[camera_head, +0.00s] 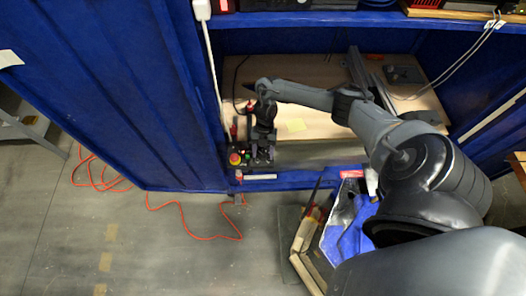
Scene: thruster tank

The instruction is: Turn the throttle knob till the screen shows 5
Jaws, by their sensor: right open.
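A small dark control box (250,158) stands at the front left edge of the wooden worktop. It carries a red round button (235,158) with yellow around it and a small green light or button. My right arm reaches in from the right, and my right gripper (262,138) points down directly over the box's right part. The gripper is open; whether its fingers are around the knob or above it I cannot tell. The throttle knob and the screen number cannot be made out; the gripper covers part of the box. My left gripper is not in view.
The worktop (330,125) sits inside a blue metal enclosure (110,80) with a wall close on the left. Metal profiles lie further right. Orange cable (195,236) runs over the floor; tools and a blue bag are below the front edge.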

